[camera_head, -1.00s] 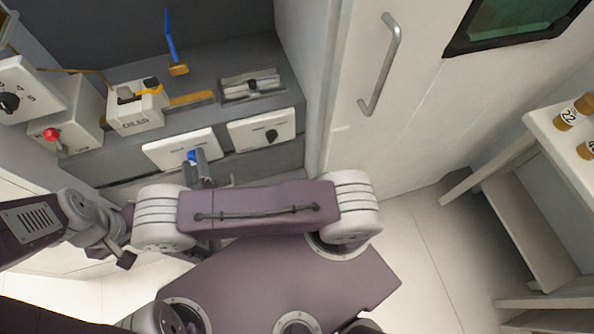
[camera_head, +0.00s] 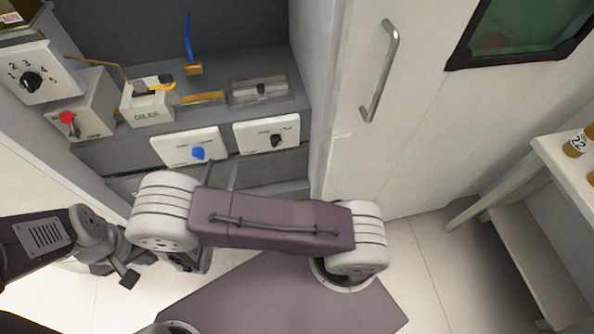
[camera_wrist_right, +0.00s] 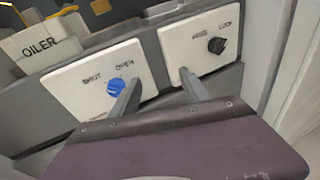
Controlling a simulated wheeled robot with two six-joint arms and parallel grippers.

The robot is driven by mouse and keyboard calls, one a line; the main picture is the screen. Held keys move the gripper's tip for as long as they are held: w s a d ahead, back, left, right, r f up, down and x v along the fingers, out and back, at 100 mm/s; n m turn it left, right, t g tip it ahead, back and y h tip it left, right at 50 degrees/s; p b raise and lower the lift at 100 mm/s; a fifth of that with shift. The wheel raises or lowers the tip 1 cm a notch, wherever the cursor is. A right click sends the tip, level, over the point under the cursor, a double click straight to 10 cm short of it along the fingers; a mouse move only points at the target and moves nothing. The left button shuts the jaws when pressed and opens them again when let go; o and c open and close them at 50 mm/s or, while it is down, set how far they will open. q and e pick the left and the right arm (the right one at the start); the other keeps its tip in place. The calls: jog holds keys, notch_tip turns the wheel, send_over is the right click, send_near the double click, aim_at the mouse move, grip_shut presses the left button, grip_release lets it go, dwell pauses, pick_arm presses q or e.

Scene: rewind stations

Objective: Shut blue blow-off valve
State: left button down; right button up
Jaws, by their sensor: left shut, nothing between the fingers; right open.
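The blue blow-off valve knob (camera_head: 199,153) sits on a white panel (camera_head: 172,150) low on the station front. In the right wrist view the knob (camera_wrist_right: 115,87) is below the words SHUT and OPEN; I cannot tell which one it points to. My right gripper (camera_wrist_right: 159,76) is open and empty, its left finger close beside the knob in the picture and its other finger in front of the neighbouring panel. In the head view my arm link hides most of my right gripper (camera_head: 232,176). My left gripper (camera_head: 126,277) is shut and empty at lower left, away from the panel.
A white panel with a black knob (camera_head: 277,140) adjoins on the right. A box marked OILER (camera_head: 147,117), a red-topped switch (camera_head: 67,117) and a numbered dial (camera_head: 31,82) stand to the left. A white door with a handle (camera_head: 381,75) is at right. Open floor (camera_head: 440,270) lies below it.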

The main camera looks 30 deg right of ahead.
jog(key=s+d+r+m+g+y+p, duration=0.1)
jog(key=s+d+r+m+g+p, duration=0.1)
jog(key=s+d+m+g, duration=0.5)
jog(key=s+d+r+m+g+y+p, duration=0.1)
jog(key=s+d+r+m+g+p, duration=0.1)
jog(key=s+d+m+g, duration=0.5)
jog(key=shift+d+r+m+g+p, duration=0.45)
jog(key=shift+m+p, duration=0.2)
jog(key=shift+m, duration=0.45)
jog(key=shift+w+f, duration=0.1)
notch_tip(320, 180, up, 8)
jog(key=s+d+m+y+p, duration=0.2)
jog(key=m+y+p, duration=0.3)
jog(key=m, duration=0.3)
jog(key=w+a+m+t+y, duration=0.2)
jog(key=a+m, duration=0.1)
jog(key=a+m+t+y, duration=0.1)
jog(key=shift+w+a+f, duration=0.1)
jog(key=shift+w+a, duration=0.25)
jog(key=shift+w, duration=0.05)
